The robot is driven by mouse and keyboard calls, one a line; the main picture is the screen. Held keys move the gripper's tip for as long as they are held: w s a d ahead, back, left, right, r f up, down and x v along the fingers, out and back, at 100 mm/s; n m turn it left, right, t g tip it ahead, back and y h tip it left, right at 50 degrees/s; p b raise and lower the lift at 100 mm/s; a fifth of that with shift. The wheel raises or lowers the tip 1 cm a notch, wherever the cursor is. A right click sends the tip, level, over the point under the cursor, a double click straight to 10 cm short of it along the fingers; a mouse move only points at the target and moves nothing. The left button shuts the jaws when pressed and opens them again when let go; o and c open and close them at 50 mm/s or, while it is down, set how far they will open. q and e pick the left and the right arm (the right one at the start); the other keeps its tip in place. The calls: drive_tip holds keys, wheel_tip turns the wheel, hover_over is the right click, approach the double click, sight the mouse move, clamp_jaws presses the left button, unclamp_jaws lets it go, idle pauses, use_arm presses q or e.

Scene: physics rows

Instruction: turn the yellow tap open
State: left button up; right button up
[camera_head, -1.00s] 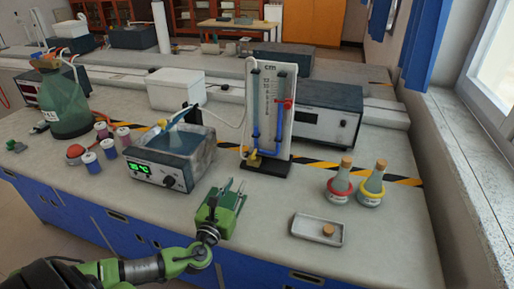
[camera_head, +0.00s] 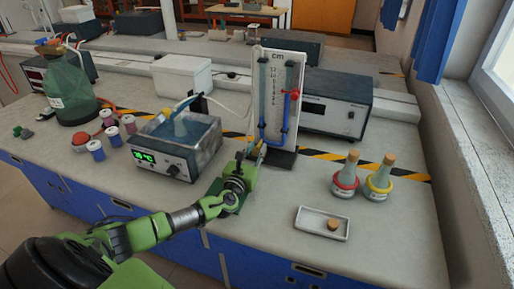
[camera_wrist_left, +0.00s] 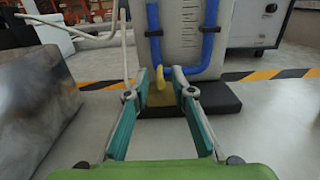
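The yellow tap (camera_wrist_left: 161,93) sits low at the foot of the white manometer board with blue tubes (camera_wrist_left: 196,25), on a dark base. In the wrist view the tap shows between the fingers of my left gripper (camera_wrist_left: 160,72). The fingers are apart on either side of it, and I cannot tell whether they touch it. In the head view my left gripper (camera_head: 254,154) reaches the lower left of the board (camera_head: 276,88), and its body and fingers mostly hide the tap. My right gripper is in no view.
A water bath (camera_head: 178,146) stands close left of my gripper. A dark instrument box (camera_head: 337,104) is behind the board. Two corked flasks (camera_head: 346,176) and a white tray (camera_head: 321,223) are to the right. The bench between gripper and tray is clear.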

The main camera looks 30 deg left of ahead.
use_arm(q)
drive_tip(key=shift+w+a, duration=0.15)
drive_tip(key=shift+w, duration=0.55)
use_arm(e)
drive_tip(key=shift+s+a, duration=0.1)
use_arm(q)
clamp_jaws()
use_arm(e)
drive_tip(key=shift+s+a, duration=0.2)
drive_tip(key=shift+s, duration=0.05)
